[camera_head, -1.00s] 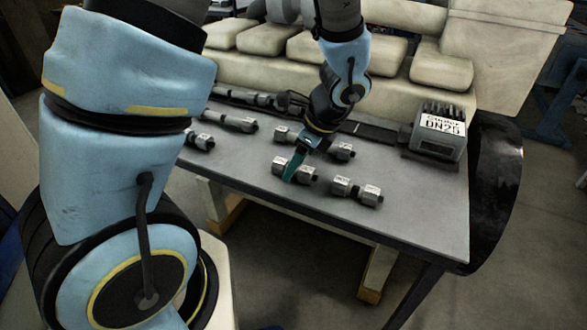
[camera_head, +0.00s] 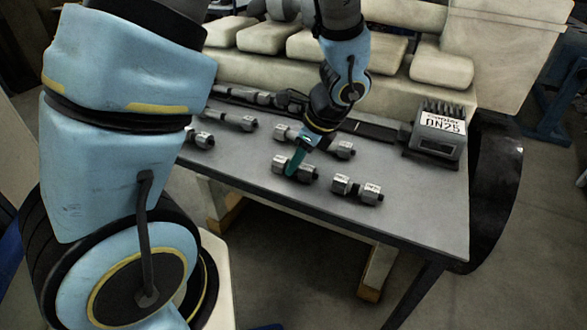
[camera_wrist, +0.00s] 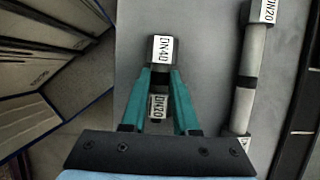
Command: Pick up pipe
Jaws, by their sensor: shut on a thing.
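My gripper (camera_head: 296,163) points down at a short pipe (camera_head: 308,173) on the grey table, with its teal fingers across the pipe's middle. In the wrist view the two teal fingers (camera_wrist: 160,74) are on either side of the same pipe (camera_wrist: 160,50). The gripper is shut on the pipe, whose middle is partly hidden by the fingers. In the head view the pipe appears to rest on or just above the tabletop.
A similar pipe (camera_head: 357,189) lies to the right. Others lie behind (camera_head: 341,149) and to the left (camera_head: 236,120). A box labelled DN25 (camera_head: 439,137) stands at the right rear of the table (camera_head: 420,205). The table's front right is clear.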

